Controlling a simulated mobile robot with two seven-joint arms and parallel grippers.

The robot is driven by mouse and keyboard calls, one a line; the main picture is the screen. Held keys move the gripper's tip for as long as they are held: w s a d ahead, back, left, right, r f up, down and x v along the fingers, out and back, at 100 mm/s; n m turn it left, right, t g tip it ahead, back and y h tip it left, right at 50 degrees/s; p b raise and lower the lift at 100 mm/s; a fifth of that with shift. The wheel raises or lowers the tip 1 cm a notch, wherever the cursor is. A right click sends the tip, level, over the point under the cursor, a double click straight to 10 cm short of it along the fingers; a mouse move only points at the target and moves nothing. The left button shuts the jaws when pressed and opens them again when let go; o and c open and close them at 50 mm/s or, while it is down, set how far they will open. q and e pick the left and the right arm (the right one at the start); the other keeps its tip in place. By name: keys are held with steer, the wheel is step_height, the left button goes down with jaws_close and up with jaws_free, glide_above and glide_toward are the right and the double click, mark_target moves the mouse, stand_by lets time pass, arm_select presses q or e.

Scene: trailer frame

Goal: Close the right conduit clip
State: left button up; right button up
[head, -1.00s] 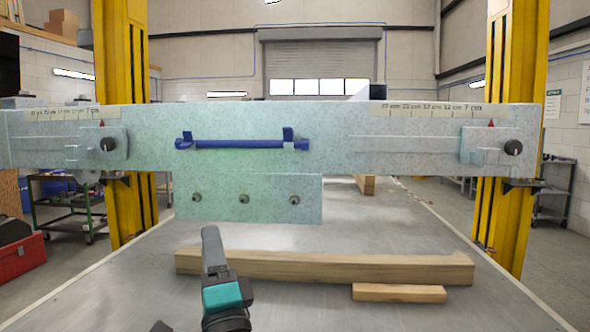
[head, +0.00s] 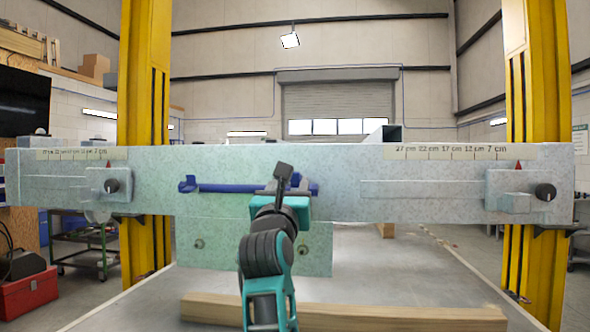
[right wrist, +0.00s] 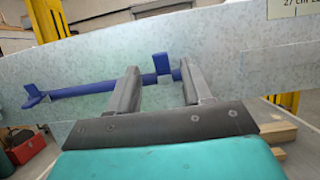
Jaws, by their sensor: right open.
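A blue conduit (head: 230,188) runs level along the front face of the speckled pale beam (head: 420,200). The right conduit clip (right wrist: 161,64) has its blue flap standing up, so it looks open. In the head view the right clip (head: 296,180) is partly hidden by my gripper. The left clip (right wrist: 32,95) is at the conduit's other end. My right gripper (right wrist: 158,72) is open and empty, its fingers pointing at the beam on either side of the right clip in the picture. In the head view the right gripper (head: 284,170) covers the conduit's right part. Contact cannot be told.
A plate with bolts (head: 199,243) hangs below the beam. Dark knobs (head: 112,186) sit near both beam ends, the right one (head: 545,191) beside a small block. Yellow posts (head: 145,120) stand behind. A timber (head: 400,314) lies on the table below. Space in front of the beam looks free.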

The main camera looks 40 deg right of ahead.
mark_target(294, 174)
steer(key=p+x, duration=0.1)
steer(key=x, duration=0.6)
jaws_close()
stand_by(0.3)
